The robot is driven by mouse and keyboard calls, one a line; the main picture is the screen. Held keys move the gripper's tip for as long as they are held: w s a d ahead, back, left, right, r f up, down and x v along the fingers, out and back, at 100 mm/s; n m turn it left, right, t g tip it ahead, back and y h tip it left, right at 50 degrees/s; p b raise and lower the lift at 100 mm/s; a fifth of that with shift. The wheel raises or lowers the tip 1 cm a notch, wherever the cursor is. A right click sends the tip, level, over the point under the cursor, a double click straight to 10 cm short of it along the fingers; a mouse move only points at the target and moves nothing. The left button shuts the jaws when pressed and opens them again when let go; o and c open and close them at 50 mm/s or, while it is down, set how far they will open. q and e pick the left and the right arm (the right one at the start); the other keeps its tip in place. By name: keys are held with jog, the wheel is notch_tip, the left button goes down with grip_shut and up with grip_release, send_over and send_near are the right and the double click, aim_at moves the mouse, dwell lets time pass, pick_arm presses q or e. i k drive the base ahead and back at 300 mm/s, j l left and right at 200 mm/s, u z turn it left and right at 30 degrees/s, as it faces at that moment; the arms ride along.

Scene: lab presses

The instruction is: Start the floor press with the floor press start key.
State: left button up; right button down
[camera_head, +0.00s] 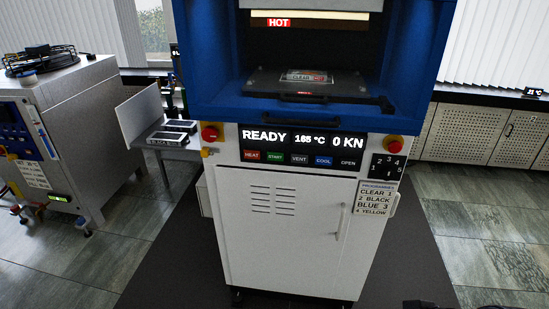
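The floor press (290,220) stands in the middle, with a white cabinet below and a blue frame above. Its control panel has a row of keys: a red HEAT key (252,155), the green START key (275,156), a VENT key (299,159), a blue COOL key (323,161) and an OPEN key (348,163). The display (303,139) above reads READY, 165 °C and 0 KN. A HOT sign is lit in the press opening. A plate labelled CLEAR (306,76) lies on the lower platen. Neither gripper can be made out, and nothing covers the keys.
Red stop buttons on yellow bases sit at the panel's left (210,133) and right (391,143). A number selector (388,167) and programme list (374,199) are at right. A grey machine (85,120) and side table stand left. Small dark shapes at the bottom right edge are unclear.

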aim_at(272, 156)
jog(key=i+l+u, duration=0.15)
jog(key=u, duration=0.25)
jog(key=i+l+u, duration=0.1)
jog(key=l+u, duration=0.15)
jog(key=u, duration=0.15)
jog(key=l+u, duration=0.25)
jog(key=u, duration=0.15)
jog(key=i, duration=0.05)
